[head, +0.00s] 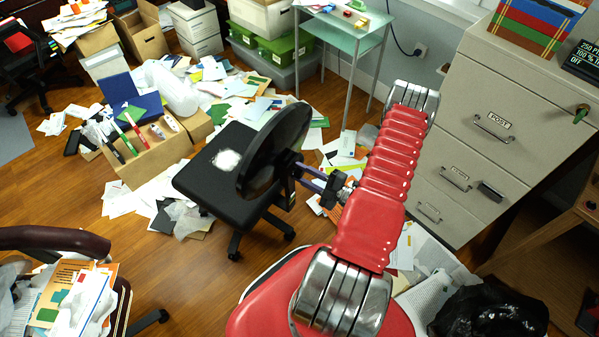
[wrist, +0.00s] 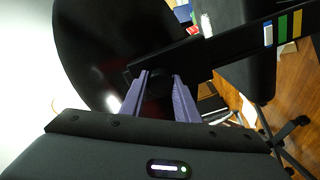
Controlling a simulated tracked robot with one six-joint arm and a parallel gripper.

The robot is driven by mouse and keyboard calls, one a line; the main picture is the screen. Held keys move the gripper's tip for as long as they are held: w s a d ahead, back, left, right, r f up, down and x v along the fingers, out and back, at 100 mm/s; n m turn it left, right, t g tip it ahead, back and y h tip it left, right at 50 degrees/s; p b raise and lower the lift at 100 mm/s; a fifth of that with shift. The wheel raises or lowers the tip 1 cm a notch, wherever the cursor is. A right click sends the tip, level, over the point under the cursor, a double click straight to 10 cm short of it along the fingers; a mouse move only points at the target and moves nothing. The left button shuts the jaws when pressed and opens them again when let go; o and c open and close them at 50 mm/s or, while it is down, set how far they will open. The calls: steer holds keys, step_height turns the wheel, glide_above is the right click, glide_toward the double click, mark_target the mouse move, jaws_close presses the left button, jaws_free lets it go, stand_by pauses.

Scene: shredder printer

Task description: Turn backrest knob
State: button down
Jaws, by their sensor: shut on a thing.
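A black office chair stands in the middle of the head view, with its round backrest (head: 274,145) upright and its seat (head: 214,172) to the left. The backrest also fills the upper left of the wrist view (wrist: 95,50). My gripper (head: 299,168) reaches the rear of the backrest from the right. In the wrist view, its two purple fingers (wrist: 159,80) are closed around the dark backrest knob (wrist: 158,84) on the black support bar (wrist: 225,47). The knob is mostly hidden between the fingers and is hard to tell from the bar.
Papers (head: 240,95) cover much of the floor around the chair. A cardboard box (head: 150,150) with markers lies left of it. A grey filing cabinet (head: 520,110) stands at right, and a glass side table (head: 345,35) behind. A black bag (head: 490,310) lies front right.

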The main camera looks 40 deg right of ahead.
mark_target(303, 174)
steer(key=m, duration=0.3)
steer(key=shift+r+m, duration=0.1)
steer(key=shift+m, duration=0.2)
steer(key=c, duration=1)
jaws_free()
steer(key=shift+v, duration=3)
